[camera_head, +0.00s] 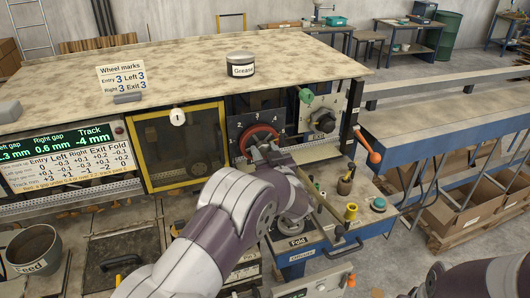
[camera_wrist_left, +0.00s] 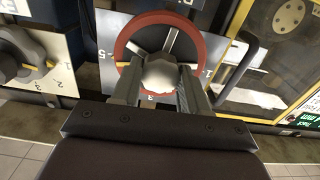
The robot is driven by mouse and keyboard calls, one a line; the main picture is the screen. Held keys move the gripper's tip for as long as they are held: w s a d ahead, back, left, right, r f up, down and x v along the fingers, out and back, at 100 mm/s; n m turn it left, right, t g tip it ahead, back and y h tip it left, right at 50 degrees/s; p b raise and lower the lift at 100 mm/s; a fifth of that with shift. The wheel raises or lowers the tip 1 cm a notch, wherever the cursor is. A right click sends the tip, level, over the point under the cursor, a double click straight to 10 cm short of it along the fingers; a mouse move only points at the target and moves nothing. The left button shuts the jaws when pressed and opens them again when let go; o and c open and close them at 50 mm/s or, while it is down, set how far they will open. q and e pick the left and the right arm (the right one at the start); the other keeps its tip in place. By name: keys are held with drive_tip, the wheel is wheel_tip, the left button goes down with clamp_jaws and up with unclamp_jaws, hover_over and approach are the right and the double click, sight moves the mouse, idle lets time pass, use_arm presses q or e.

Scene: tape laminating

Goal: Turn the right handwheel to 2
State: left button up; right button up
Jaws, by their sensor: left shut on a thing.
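A red-rimmed handwheel (camera_head: 258,139) sits on a dark plate with white numerals, among them 2, 3 and 4, at the right of the machine front. I cannot read a name for it. In the left wrist view the red wheel (camera_wrist_left: 121,46) shows its spokes and a pale central hub (camera_wrist_left: 160,74). My left gripper (camera_head: 258,154) reaches it from the front. In the left wrist view its fingers (camera_wrist_left: 158,88) are shut on the hub, one on each side. The wheel's exact setting is unclear. My right gripper is out of view; only part of that arm shows at lower right.
A marks card (camera_head: 122,77) reads 3 for every wheel. The green display (camera_head: 62,144) shows right gap 0.6 mm and track -4 mm. A grey knob (camera_head: 322,121) and an orange-ended lever (camera_head: 373,156) are right of the wheel. A grease tin (camera_head: 240,65) stands on top.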

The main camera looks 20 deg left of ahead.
use_arm(q)
drive_tip(key=shift+f+n+b, duration=0.2)
drive_tip(key=shift+n+b, duration=0.1)
drive_tip(key=shift+b, duration=0.2)
drive_tip(key=n+b, duration=0.2)
drive_tip(key=b, duration=0.2)
drive_tip(key=n+b, duration=0.3)
drive_tip(key=b, duration=0.1)
drive_tip(key=n+b, duration=0.3)
drive_tip(key=shift+f+b, duration=0.25)
drive_tip(key=shift+b, duration=0.15)
drive_tip(key=n+b, duration=0.9)
drive_tip(key=b, duration=0.1)
drive_tip(key=n+b, duration=0.3)
drive_tip(key=shift+n, duration=0.3)
drive_tip(key=shift+r+n+b, duration=0.15)
drive_tip(key=shift+n+b, duration=0.7)
drive_tip(key=shift+n, duration=0.45)
drive_tip(key=o, duration=0.9)
drive_tip(key=shift+o, duration=0.8)
drive_tip(key=shift+r, duration=0.15)
